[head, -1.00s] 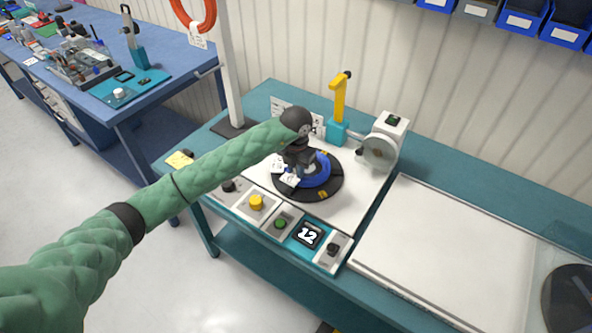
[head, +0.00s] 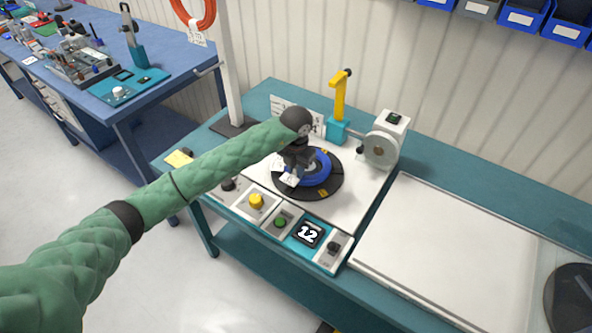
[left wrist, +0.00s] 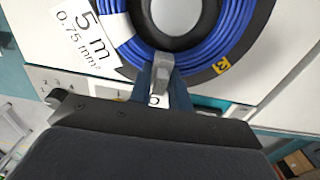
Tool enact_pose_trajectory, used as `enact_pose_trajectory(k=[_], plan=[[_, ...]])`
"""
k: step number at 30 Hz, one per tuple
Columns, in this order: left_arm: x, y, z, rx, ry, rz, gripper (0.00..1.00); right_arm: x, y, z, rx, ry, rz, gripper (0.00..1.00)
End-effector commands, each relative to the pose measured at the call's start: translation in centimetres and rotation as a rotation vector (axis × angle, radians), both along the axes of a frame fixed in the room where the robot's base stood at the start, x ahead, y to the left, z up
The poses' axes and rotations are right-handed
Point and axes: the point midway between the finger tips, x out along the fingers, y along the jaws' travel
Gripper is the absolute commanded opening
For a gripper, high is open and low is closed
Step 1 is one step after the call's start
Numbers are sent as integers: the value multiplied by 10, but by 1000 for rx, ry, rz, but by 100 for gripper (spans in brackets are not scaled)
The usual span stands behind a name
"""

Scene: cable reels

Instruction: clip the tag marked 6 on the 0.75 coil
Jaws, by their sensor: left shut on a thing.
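The blue coil (head: 321,172) lies on a black round turntable (head: 325,193) on the white bench panel. Its white label (left wrist: 85,38) reads 5 m and 0.75 mm² in the left wrist view, where the blue windings (left wrist: 222,40) fill the top. My left gripper (head: 297,174) points down at the near left part of the coil. It is shut on a small white tag (left wrist: 156,100), whose mark is mostly hidden between the fingers. A grey clip part (left wrist: 163,68) sits between the fingertips at the coil's edge; I cannot tell whether it encloses the windings. My right gripper is not in view.
A yellow upright post (head: 339,95) and a grey-white unit with a wheel (head: 382,147) stand behind the turntable. A bare white board (head: 450,250) lies to the right.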

Motion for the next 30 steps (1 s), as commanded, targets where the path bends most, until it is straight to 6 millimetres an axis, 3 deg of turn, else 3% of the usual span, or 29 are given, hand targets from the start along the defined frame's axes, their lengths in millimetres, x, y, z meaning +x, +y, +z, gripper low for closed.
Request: enact_pose_trajectory(k=[30], plan=[[-5, 1, -21, 6, 12, -1, 0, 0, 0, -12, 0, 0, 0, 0]])
